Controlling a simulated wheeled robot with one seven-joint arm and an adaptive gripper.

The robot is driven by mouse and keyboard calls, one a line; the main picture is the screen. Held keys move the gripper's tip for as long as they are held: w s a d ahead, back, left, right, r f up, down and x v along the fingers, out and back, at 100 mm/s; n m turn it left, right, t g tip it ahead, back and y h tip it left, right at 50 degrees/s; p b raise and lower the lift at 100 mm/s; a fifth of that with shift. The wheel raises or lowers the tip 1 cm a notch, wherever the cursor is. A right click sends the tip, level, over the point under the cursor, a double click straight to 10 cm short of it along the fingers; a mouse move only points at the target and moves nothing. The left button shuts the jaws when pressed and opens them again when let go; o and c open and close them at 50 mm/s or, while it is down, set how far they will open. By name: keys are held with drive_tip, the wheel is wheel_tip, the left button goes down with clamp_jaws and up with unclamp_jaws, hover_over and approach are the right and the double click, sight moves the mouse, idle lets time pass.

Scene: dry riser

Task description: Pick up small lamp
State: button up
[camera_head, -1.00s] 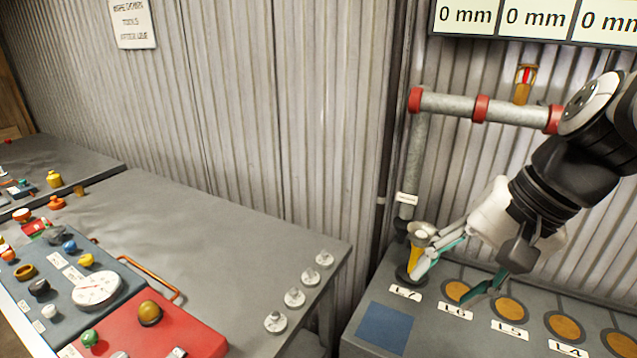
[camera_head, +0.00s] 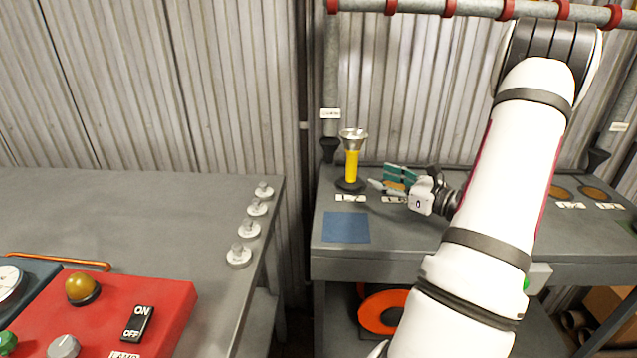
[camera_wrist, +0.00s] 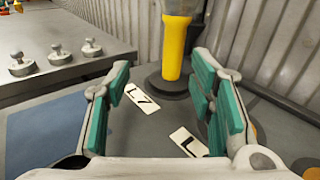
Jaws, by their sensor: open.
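The small lamp (camera_head: 351,163) has a yellow handle, a silver head on top and a dark round base. It stands upright at the left back of the grey bench, behind the L7 label. In the wrist view the lamp's yellow handle (camera_wrist: 173,48) rises ahead of and between my fingers, its head cut off by the top edge. My gripper (camera_head: 392,180) is open and empty, just right of the lamp in the head view. In the wrist view my gripper (camera_wrist: 160,95) shows green finger pads spread apart, with the lamp beyond their tips.
A blue square (camera_head: 346,227) lies on the bench in front of the lamp. To the left is another grey table with several metal knobs (camera_head: 249,229) along its edge and a red panel (camera_head: 160,318). A corrugated wall (camera_head: 150,90) stands close behind. An orange ring (camera_head: 384,311) is below the bench.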

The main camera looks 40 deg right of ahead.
sight(356, 169)
drive_tip(key=shift+s+d+f+m+h, duration=0.3)
drive_tip(key=shift+d+f+m+h, duration=0.15)
drive_tip(key=shift+f, duration=0.1)
drive_tip(key=shift+s+d+f+m+h, duration=0.25)
drive_tip(key=shift+d+f+m+h, duration=0.1)
drive_tip(key=shift+f+m+h, duration=0.15)
drive_tip(key=w, duration=0.8)
drive_tip(key=shift+w+d+b, duration=0.1)
drive_tip(key=shift+d+b, duration=0.1)
drive_tip(key=shift+b, duration=0.15)
drive_tip(key=shift+w+f, duration=0.15)
drive_tip(key=shift+w, duration=2.55)
clamp_jaws()
